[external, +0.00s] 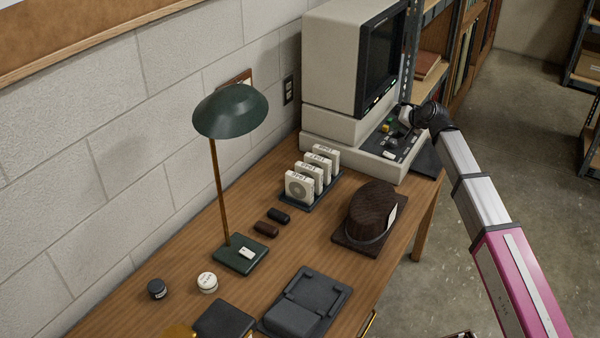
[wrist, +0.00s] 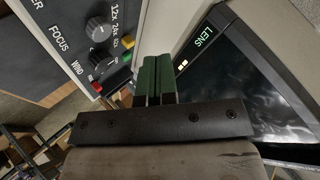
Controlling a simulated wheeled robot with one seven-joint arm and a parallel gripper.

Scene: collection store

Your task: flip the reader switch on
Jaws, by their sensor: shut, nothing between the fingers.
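The reader (external: 335,60) is a beige machine with a dark screen at the desk's far end. Its control panel (external: 378,146) juts out below the screen. In the wrist view the panel (wrist: 75,45) shows dark knobs, "FOCUS", "WIND" and "12x 24x" lettering, and red, yellow and green parts. I cannot make out which part is the switch. My gripper (external: 405,114) is over the panel; its green fingers (wrist: 154,62) are together and empty. Whether they touch the panel cannot be told. The fingers hide part of it.
The screen (wrist: 262,100) and a "LENS" label lie right of my fingers in the wrist view.

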